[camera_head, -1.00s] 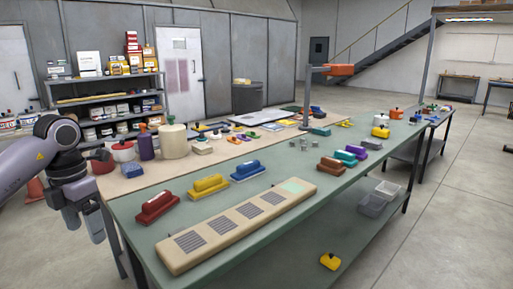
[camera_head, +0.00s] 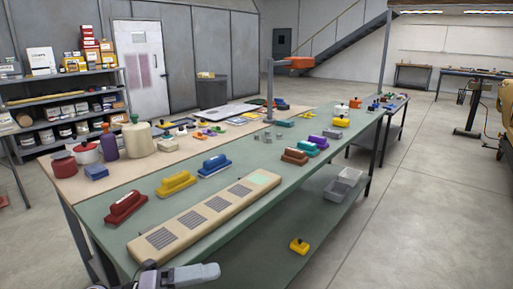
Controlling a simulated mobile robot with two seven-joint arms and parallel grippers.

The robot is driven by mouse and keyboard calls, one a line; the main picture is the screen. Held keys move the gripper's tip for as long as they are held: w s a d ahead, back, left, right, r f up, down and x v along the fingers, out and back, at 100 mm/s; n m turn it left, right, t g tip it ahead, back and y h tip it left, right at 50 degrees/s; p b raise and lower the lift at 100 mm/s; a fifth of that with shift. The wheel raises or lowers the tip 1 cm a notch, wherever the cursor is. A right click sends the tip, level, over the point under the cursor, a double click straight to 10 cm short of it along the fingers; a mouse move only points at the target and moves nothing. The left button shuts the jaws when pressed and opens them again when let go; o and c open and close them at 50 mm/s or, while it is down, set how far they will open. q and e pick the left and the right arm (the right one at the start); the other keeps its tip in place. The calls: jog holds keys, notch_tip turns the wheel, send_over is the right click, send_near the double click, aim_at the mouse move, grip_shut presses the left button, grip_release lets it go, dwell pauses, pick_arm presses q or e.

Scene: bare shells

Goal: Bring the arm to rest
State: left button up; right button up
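A part of my arm (camera_head: 180,276) shows at the bottom edge, left of centre, in front of the near end of the green table. It looks like my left arm's grey end, lying sideways and pointing right, with a dark joint at its left. Most of it is cut off by the picture edge. I cannot tell whether its gripper is open or shut, and no held object shows. My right gripper is not in view.
The long green table (camera_head: 262,214) carries a beige slotted panel (camera_head: 190,240) and red (camera_head: 125,206), yellow (camera_head: 175,184) and blue (camera_head: 214,166) blocks. Pots and bottles stand at left. Grey bins (camera_head: 337,191) and a yellow item (camera_head: 299,246) sit below.

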pick_arm(q)
jog(key=s+a+f+n+t+y, duration=0.1)
jog(key=a+f+n+t+y, duration=0.25)
jog(key=n, duration=0.45)
jog(key=s+a+f+n+t+y+p, duration=0.15)
jog(key=f+n+t+y, duration=0.3)
jog(key=n, duration=0.45)
jog(key=s+a+f+n+t+y, duration=0.1)
jog(key=a+f+n+t+y, duration=0.3)
jog(key=n, duration=0.4)
jog(key=s+a+f+n+g+y, duration=0.2)
jog(key=s+f+n+g+y, duration=0.2)
jog(key=s+f, duration=0.7)
jog(key=n+g, duration=0.1)
jog(key=n, duration=0.1)
jog(key=shift+s+a+n+g, duration=0.15)
jog(key=shift+s+n+g, duration=0.15)
jog(key=shift+n+g, duration=0.1)
